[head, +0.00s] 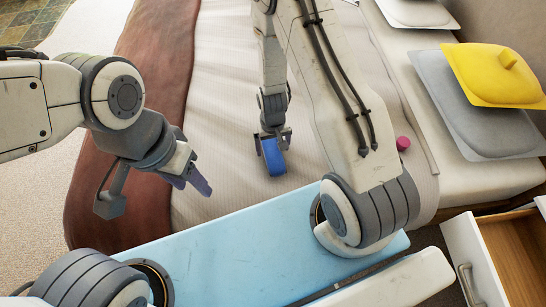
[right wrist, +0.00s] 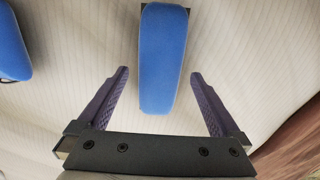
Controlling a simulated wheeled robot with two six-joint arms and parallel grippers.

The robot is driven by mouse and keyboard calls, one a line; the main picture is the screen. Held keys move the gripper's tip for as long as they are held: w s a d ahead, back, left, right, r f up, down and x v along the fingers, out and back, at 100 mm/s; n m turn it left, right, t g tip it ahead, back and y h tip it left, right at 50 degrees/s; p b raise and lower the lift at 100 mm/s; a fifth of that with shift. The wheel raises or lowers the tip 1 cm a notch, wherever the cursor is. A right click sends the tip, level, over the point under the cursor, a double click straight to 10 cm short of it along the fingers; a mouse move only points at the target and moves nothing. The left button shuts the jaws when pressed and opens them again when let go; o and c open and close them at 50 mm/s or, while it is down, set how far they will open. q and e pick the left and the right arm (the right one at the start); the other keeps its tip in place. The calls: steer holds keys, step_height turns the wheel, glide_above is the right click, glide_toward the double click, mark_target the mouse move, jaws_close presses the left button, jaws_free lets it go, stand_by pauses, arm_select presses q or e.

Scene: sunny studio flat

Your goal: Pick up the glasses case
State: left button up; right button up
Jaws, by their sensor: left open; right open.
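The blue, long, rounded item that looks like the glasses case (right wrist: 163,60) lies on the pale striped bed cover. In the right wrist view it sits between the spread fingers of my right gripper (right wrist: 158,80), with a gap on each side. In the head view the blue case (head: 273,157) shows just below my right gripper (head: 272,137), which is open and points down; its fingers are partly hidden. My left gripper (head: 192,178) is open and empty, over the near left part of the bed.
Another blue item (right wrist: 12,48) is cut off at the left edge of the right wrist view. The bed (head: 215,110) has a red-brown throw (head: 150,60) on its left. Grey (head: 475,120) and yellow (head: 495,75) cushions and a small pink item (head: 403,143) are right. An open drawer (head: 515,250) stands lower right.

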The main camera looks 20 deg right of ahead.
step_height(320, 180, down, 3)
steer(key=shift+r+b, duration=0.2)
steer(key=shift+b, duration=0.55)
steer(key=shift+r, duration=0.1)
steer(key=c, duration=1.4)
steer(key=shift+c, duration=0.2)
steer(key=shift+r, duration=0.15)
